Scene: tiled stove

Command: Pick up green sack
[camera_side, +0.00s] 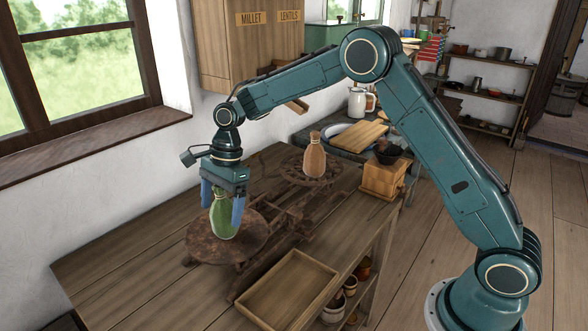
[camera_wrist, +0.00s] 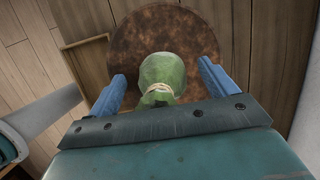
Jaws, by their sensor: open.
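The green sack (camera_side: 222,218) stands upright on the near round plate (camera_side: 198,242) of a rusty balance scale. It has a pale tie around its neck. My gripper (camera_side: 222,207) is directly above it, with its blue fingers reaching down on either side of the sack. In the wrist view the green sack (camera_wrist: 162,76) sits between the two fingers of my gripper (camera_wrist: 160,88), with a gap visible on both sides. The fingers are open and hold nothing. The top of the sack is partly hidden by my gripper in the side view.
A brown sack (camera_side: 315,158) stands on the scale's far plate. An empty wooden tray (camera_side: 288,290) lies near the table's front edge. A coffee grinder (camera_side: 383,178), a cutting board (camera_side: 358,135) and a white jug (camera_side: 357,103) are farther back. The table's left part is clear.

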